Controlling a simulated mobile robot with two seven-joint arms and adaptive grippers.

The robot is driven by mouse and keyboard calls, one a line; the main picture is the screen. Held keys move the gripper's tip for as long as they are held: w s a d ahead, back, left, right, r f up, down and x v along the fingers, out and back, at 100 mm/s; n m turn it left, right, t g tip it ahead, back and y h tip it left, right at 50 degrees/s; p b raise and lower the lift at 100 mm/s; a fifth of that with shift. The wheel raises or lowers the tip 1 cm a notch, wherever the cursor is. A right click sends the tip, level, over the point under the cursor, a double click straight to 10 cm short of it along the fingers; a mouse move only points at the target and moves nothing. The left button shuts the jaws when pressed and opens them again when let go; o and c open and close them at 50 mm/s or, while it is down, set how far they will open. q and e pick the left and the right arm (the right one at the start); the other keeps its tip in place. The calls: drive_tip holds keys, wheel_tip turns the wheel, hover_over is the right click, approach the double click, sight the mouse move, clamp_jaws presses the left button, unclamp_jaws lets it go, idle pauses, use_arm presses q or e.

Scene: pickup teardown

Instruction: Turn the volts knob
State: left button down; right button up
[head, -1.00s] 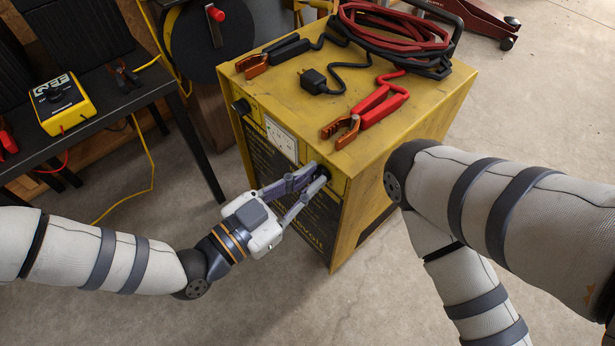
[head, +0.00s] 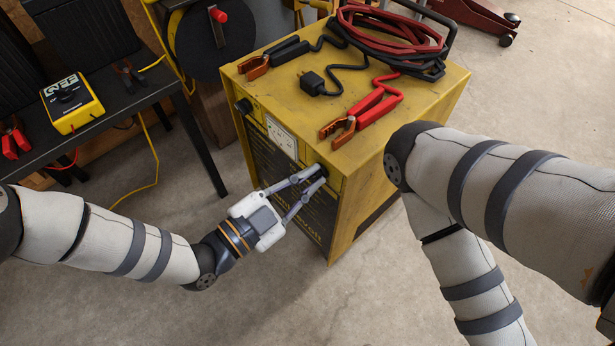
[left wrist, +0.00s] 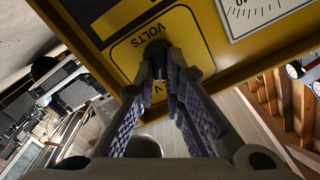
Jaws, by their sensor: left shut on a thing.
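The yellow charger cabinet (head: 362,160) stands on the floor, its dark front panel facing my left arm. My left gripper (head: 318,172) reaches the upper right corner of that panel, with its fingers closed around the volts knob. In the left wrist view, the yellow VOLTS label (left wrist: 151,34) is beside the fingertips (left wrist: 163,78). The dark volts knob (left wrist: 148,72) is mostly hidden between the finger pads, so its pointer cannot be read. My right arm comes in from the right and bends down out of the picture; its gripper is out of view.
Clamps, a plug and coiled cables (head: 395,35) lie on the cabinet top. A black table (head: 110,108) with a yellow meter (head: 72,102) stands at left. Floor before the cabinet is clear.

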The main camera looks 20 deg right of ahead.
use_arm(q)
drive_tip(key=c, duration=1.7)
unclamp_jaws()
drive_tip(key=v, duration=1.2)
drive_tip(key=shift+r, duration=0.1)
